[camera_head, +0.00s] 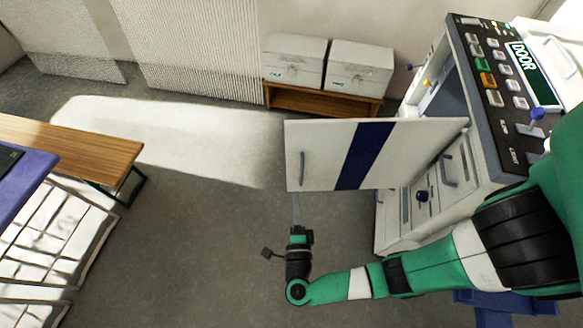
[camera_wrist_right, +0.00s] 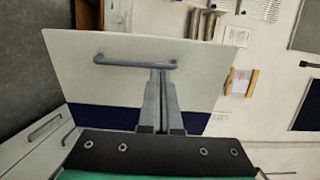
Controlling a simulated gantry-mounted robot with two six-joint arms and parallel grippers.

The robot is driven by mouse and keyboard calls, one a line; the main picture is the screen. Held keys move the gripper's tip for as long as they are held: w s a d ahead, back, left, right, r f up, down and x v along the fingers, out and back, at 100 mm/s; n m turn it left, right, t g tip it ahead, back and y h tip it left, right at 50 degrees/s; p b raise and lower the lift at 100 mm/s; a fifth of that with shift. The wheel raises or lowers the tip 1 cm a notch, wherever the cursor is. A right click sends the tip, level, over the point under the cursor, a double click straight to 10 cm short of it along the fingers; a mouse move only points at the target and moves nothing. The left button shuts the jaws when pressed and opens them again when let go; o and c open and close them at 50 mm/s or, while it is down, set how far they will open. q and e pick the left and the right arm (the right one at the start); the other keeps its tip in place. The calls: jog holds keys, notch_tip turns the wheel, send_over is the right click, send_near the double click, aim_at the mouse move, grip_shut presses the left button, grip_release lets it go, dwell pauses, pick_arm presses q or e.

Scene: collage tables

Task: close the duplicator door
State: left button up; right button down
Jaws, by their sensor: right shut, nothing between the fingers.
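The duplicator (camera_head: 465,175) stands at the right in the head view, with a dark control panel whose screen reads DOOR. Its white door (camera_head: 420,150) with a dark blue stripe stands swung open, reaching out to the left. A grey-blue handle (camera_head: 302,168) is near the door's free edge. My right gripper (camera_head: 296,195) is shut and empty, with its tips at the lower edge of the door below the handle. In the wrist view the fingers (camera_wrist_right: 160,72) point at the door (camera_wrist_right: 205,60), tips by one end of the handle (camera_wrist_right: 120,62); contact is unclear. My left gripper is not visible.
Two white boxes (camera_head: 360,68) sit on a low wooden shelf (camera_head: 320,102) at the back wall. A wooden table (camera_head: 90,145) is at the left. The grey floor (camera_head: 210,220) between the table and the door is clear. Drawers with handles (camera_head: 448,170) are in the duplicator's lower front.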

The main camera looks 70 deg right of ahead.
aim_at(294, 159)
jog(key=b+x, duration=0.2)
jog(key=x, duration=0.8)
jog(key=shift+d+b, duration=0.1)
jog(key=shift+b, duration=0.2)
jog(key=shift+w+d+r, duration=0.1)
jog(key=shift+w+d, duration=0.2)
jog(key=shift+d, duration=0.15)
jog(key=shift+d, duration=0.15)
